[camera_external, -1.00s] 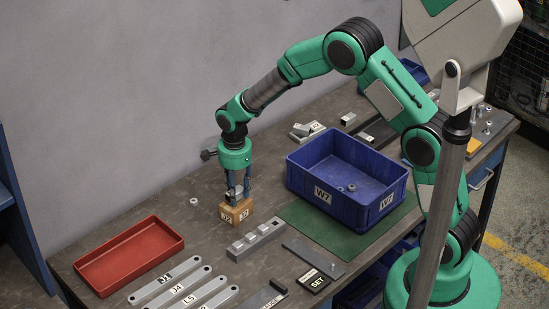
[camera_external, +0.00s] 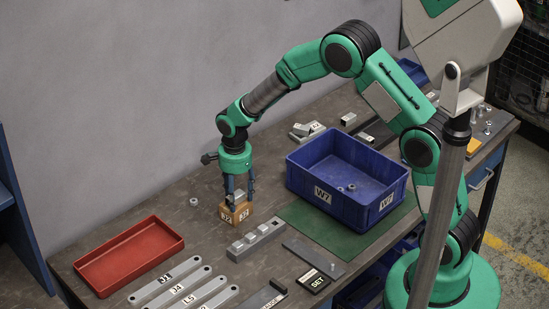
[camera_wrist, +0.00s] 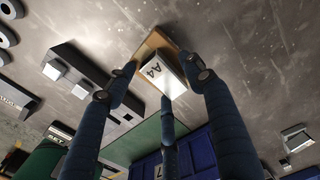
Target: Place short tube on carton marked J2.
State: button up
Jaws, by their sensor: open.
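The carton (camera_external: 236,214) is a small brown block with white labels, which seem to read J2, standing on the bench left of the blue bin. The short tube (camera_external: 237,197), a grey piece, rests on top of it. In the wrist view the tube (camera_wrist: 161,76) shows a label A4, with the brown carton top (camera_wrist: 153,44) under and behind it. My gripper (camera_external: 238,190) is open, its blue fingers spread around the tube. In the wrist view the fingers (camera_wrist: 160,88) stand apart from the tube, with gaps visible.
A blue bin marked W7 (camera_external: 313,192) stands right of the carton on a green mat (camera_external: 335,238). A grey stepped block (camera_external: 256,240) lies just in front. A red tray (camera_external: 128,256) and several labelled flat bars (camera_external: 182,288) lie front left. A nut (camera_external: 194,202) lies left.

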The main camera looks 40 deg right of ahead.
aim_at(237, 196)
jog(key=shift+r, duration=0.1)
notch_tip(237, 196, up, 12)
jog(key=p, duration=0.1)
jog(key=shift+p, duration=0.35)
dwell(0.6)
jog(key=shift+r, duration=0.15)
